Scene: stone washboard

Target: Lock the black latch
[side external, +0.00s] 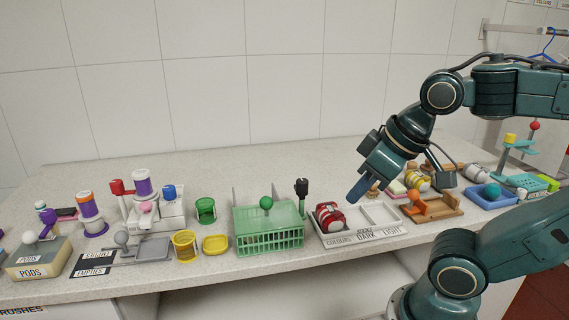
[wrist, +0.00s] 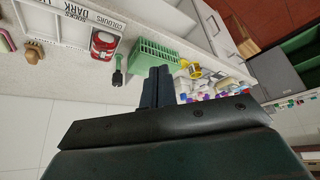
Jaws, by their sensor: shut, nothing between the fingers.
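The black latch (side external: 302,188) stands upright at the right end of the green basket (side external: 268,240), its dark head above the basket's rim. In the wrist view the black latch (wrist: 117,78) shows left of my fingers, near the green basket (wrist: 153,52). My gripper (side external: 354,196) is shut and empty. It hangs above the sorting tray, to the right of the latch and apart from it. In the wrist view my gripper's fingers (wrist: 158,74) are together and hide part of the basket's surroundings. Whether the latch is locked, I cannot tell.
A white tray (side external: 365,237) with labelled compartments holds a red-and-white bundle (side external: 329,217), right of the basket. Yellow containers (side external: 185,246) stand left of the basket. A wooden piece (side external: 436,208) and a blue tray (side external: 490,199) lie to the right. Counter behind the basket is clear.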

